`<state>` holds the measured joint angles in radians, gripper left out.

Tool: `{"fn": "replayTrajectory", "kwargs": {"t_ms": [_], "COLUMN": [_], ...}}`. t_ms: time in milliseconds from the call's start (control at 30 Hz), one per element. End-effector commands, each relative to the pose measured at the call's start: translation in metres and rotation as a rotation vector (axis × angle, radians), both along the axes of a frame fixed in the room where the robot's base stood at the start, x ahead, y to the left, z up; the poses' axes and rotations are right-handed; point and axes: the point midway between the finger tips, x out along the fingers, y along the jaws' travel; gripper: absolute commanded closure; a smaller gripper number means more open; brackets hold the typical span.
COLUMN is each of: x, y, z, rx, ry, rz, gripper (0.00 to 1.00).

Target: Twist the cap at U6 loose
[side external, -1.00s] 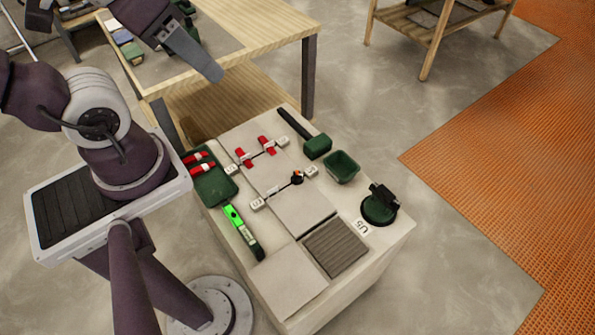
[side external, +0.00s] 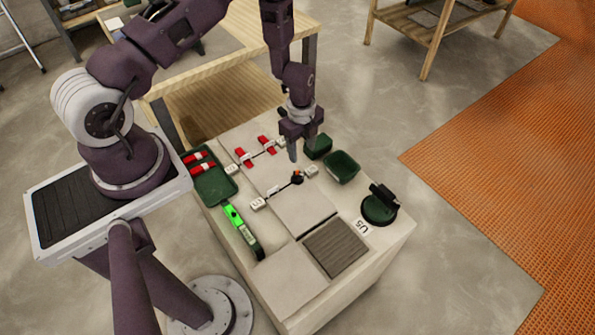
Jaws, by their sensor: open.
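A small black cap with an orange part (side external: 297,177) sits on the lower tile joint, on the seam between grey tiles. White tags mark the ends of the joints; their writing is too small to read, so I cannot tell which spot is U6. Two red clips, one on the left (side external: 245,157) and one on the right (side external: 264,143), sit on the upper joint. My gripper (side external: 293,156) points down above the tiles, just behind the black cap in the picture and apart from it. It is open and nothing shows between its fingers.
A green tray (side external: 222,187) with red pieces and a green level (side external: 240,228) lie at left. A mallet (side external: 318,148), partly hidden, a green bin (side external: 342,168) and a round green holder (side external: 378,209) stand at right, by a label like "U5".

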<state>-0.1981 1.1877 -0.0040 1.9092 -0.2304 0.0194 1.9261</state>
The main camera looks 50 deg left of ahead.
Motion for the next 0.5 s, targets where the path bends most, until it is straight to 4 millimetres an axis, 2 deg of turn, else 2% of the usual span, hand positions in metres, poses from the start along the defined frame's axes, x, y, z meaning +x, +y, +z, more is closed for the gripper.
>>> {"fn": "replayTrajectory", "kwargs": {"t_ms": [33, 100, 500], "x": [-0.007, -0.012, -0.014], "y": [0.001, 0.002, 0.002], "z": [-0.017, -0.03, -0.096], "rx": [0.001, 0.004, 0.004], "ry": [0.016, 0.024, 0.027], "rz": [-0.031, -0.062, -0.072], "gripper": [0.5, 0.5, 0.5]}}
